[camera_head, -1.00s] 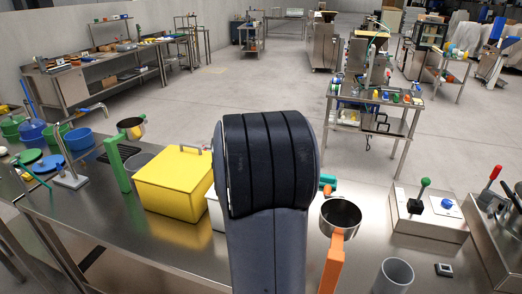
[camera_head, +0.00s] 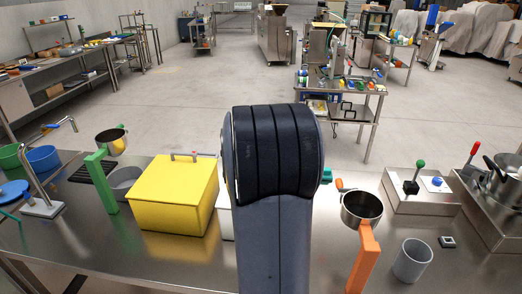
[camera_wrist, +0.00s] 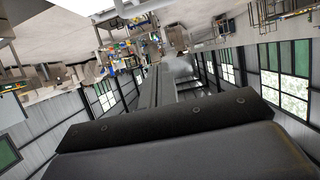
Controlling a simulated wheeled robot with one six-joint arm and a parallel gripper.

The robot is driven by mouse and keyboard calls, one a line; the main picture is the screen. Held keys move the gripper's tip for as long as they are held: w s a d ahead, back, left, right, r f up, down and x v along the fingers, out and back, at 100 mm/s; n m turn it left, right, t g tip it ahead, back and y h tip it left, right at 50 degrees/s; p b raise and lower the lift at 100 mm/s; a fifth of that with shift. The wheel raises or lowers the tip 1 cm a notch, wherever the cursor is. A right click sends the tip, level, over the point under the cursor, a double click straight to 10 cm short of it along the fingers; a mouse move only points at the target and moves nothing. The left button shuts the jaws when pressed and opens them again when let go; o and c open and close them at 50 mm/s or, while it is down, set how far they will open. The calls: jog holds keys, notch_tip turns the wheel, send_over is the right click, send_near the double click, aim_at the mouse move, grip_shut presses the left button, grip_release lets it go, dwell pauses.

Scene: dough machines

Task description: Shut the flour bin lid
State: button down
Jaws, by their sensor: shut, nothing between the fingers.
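A yellow box-shaped bin (camera_head: 172,205) stands on the steel worktop in the head view, left of my arm. Its flat top looks closed and has a grey bar handle near the back edge. A white container (camera_head: 225,215) beside it is mostly hidden behind my dark arm link. I cannot tell for sure which of the two is the flour bin, and no raised lid shows. My gripper's fingers do not show in either view. The wrist view has only a dark part of my own arm along its bottom, with floor, walls and windows upside down.
On the steel worktop (camera_head: 290,262), right of my arm, are a pot with an orange handle (camera_head: 368,250), a grey cup (camera_head: 412,260) and a control box (camera_head: 422,192). A green-handled pot (camera_head: 103,180) and a tap (camera_head: 42,190) stand at left. Open floor lies beyond.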

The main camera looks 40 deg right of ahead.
jog(key=w+d+f+b, duration=0.1)
jog(key=w+d+f, duration=0.1)
jog(key=d, duration=0.1)
jog(key=w+d+f+b, duration=0.1)
jog(key=w+d+f, duration=0.1)
jog(key=f, duration=0.1)
jog(key=shift+w+d+f, duration=0.3)
jog(key=shift+w+d, duration=0.05)
jog(key=shift+d, duration=0.05)
jog(key=shift+s+a+f+b, duration=0.1)
jog(key=shift+f+b, duration=0.2)
jog(key=shift+f, duration=0.1)
jog(key=shift+s+a+f+b, duration=0.1)
jog(key=shift+f+b, duration=0.2)
jog(key=shift+f, duration=0.1)
jog(key=shift+w+d+f+b, duration=0.15)
jog(key=shift+f+b, duration=0.3)
jog(key=shift+f, duration=0.35)
jog(key=v, duration=1.1)
jog(key=shift+p, duration=0.3)
jog(key=shift+w+d, duration=0.1)
jog(key=shift+w, duration=0.05)
